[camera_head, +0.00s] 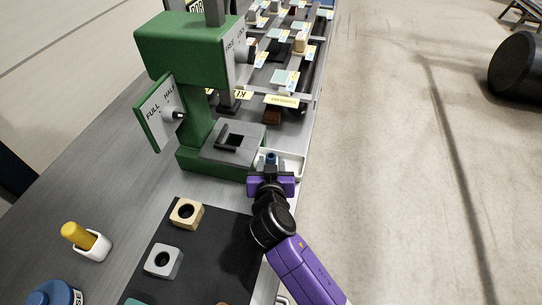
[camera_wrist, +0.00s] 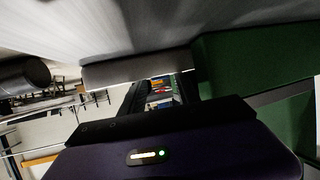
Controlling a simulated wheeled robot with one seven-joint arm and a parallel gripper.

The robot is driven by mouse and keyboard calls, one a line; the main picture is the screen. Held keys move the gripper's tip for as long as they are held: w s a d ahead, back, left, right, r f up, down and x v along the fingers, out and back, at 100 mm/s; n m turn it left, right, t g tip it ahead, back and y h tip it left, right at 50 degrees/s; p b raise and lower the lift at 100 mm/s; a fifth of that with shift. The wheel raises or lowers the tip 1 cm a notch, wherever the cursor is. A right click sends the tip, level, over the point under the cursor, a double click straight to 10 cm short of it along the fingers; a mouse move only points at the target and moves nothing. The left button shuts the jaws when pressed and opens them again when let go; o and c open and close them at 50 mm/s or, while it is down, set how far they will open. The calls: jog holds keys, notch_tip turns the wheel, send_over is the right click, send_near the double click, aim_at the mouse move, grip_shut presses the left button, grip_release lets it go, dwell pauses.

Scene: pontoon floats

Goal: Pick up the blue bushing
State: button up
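The blue bushing (camera_head: 271,157) is a small dark blue piece at the tip of my gripper (camera_head: 271,164) in the head view. It is at the left part of a shallow white tray (camera_head: 297,164), beside the green press. My gripper reaches in low over the tray's near side. In the wrist view my gripper's two black fingers (camera_wrist: 160,92) stand apart, with a gap between them. I cannot clearly make out the bushing there, nor whether the fingers touch it.
A green press (camera_head: 185,50) stands just left of the tray. A black mat (camera_head: 215,235) with a tan block (camera_head: 186,213) and a grey block (camera_head: 163,261) lies nearer. A yellow-handled tool (camera_head: 78,236) stands in a white holder. Open floor lies right.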

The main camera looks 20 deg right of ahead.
jog(key=shift+x, duration=1)
grip_shut()
jog(key=shift+r, duration=0.15)
